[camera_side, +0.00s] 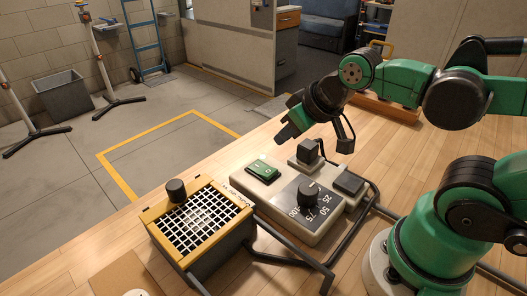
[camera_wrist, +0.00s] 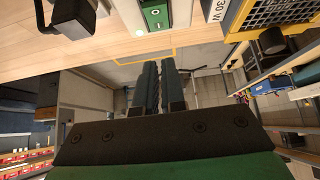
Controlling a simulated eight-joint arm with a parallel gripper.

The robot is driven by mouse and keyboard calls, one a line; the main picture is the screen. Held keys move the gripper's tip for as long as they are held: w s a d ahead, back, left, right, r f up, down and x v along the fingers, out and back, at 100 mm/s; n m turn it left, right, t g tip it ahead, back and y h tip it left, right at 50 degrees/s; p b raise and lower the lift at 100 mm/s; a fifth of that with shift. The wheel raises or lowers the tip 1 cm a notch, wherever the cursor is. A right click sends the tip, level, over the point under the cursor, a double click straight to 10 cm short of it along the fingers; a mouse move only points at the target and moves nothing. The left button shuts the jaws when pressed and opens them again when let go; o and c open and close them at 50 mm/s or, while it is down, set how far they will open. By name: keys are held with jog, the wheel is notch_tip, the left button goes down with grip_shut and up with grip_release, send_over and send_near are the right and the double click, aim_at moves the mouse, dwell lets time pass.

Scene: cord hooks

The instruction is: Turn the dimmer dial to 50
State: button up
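The dimmer dial (camera_side: 308,194) is a black round knob on a dark scale plate on the light control box (camera_side: 246,187). The numbers 25, 50, 75 and 100 show beside it. Its pointer setting is too small to read. A green rocker switch (camera_side: 264,170) sits on the box's left part and also shows in the wrist view (camera_wrist: 156,14). My gripper (camera_side: 283,133) is in the air behind the box, apart from the dial. In the wrist view, its two fingers (camera_wrist: 160,84) stand with a narrow empty gap between them. The dial is out of the wrist view.
A lamp with a yellow frame and white grille (camera_side: 198,222) stands left of the box, with a black knob (camera_side: 176,190) on it. A black block (camera_side: 307,151) stands behind the dial. Dark tubes (camera_side: 345,245) run around the box's front right.

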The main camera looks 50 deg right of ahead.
aim_at(309, 188)
jog(key=o, duration=0.3)
jog(key=shift+s+f+n, duration=0.15)
jog(key=shift+f+n, duration=0.05)
jog(key=shift+n, duration=0.1)
jog(key=o, duration=0.7)
jog(key=s+f+n+g, duration=0.1)
jog(key=n, duration=0.1)
jog(key=s+n+g, duration=0.1)
jog(key=n+g, duration=0.1)
jog(key=shift+s+f+g, duration=0.1)
jog(key=shift+f+g, duration=0.2)
jog(key=shift+f, duration=0.1)
jog(key=s+n+g, duration=0.1)
jog(key=s+f+n+g, duration=0.1)
jog(key=n, duration=0.1)
jog(key=shift+s+g, duration=0.1)
jog(key=shift+g, duration=0.2)
jog(key=shift+s+n+g, duration=0.3)
jog(key=shift+n, duration=0.3)
jog(key=shift+s+f, duration=0.1)
jog(key=shift+f, duration=2.75)
jog(key=shift+c, duration=0.2)
grip_shut()
